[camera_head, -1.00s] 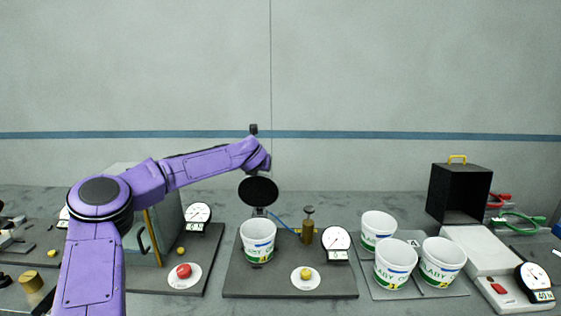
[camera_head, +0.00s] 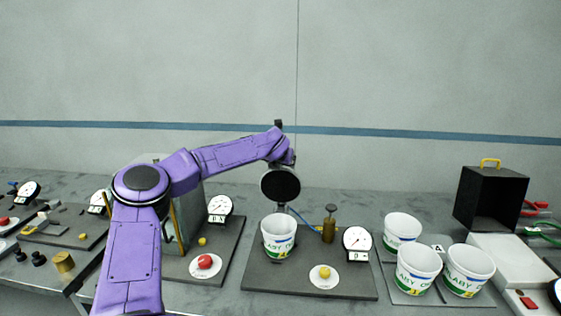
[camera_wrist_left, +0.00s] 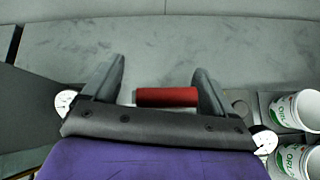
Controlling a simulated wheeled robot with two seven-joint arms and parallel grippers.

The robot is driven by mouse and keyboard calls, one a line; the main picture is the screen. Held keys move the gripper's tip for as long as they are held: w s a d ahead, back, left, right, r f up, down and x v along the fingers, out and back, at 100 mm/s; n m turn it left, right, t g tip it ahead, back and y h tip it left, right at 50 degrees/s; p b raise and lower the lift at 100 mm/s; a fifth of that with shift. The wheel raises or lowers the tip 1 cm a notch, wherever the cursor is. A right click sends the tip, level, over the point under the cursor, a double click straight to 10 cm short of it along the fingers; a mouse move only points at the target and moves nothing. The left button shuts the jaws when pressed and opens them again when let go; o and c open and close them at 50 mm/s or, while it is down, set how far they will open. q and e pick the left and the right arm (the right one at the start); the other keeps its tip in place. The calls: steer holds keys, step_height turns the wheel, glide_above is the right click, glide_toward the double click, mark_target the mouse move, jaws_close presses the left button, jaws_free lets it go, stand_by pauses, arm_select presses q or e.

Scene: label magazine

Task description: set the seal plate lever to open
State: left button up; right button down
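A red cylindrical grip (camera_wrist_left: 167,97), which looks like the handle of a lever, lies crosswise in the left wrist view. My left gripper (camera_wrist_left: 161,80) is open there, with one grey finger on each side of it. The right finger overlaps or lies very close to the grip's right end, and a gap shows at its left end. I cannot tell whether they touch. In the head view my purple left arm reaches to a black round disc (camera_head: 280,184) above a white cup (camera_head: 278,237). The red grip and my gripper's fingers are hidden there. My right gripper is not in view.
The cup's dark base (camera_head: 300,282) bears a gauge (camera_head: 357,244), a brass fitting (camera_head: 329,231) and a yellow button (camera_head: 323,272). A station with a red button (camera_head: 204,262) stands left. Several white cups (camera_head: 417,266) and a black box (camera_head: 490,199) stand right.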

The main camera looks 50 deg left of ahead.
arm_select(q)
steer(key=b+v, duration=0.5)
steer(key=v, duration=0.5)
steer(key=shift+d+r, duration=0.15)
steer(key=shift+d, duration=0.05)
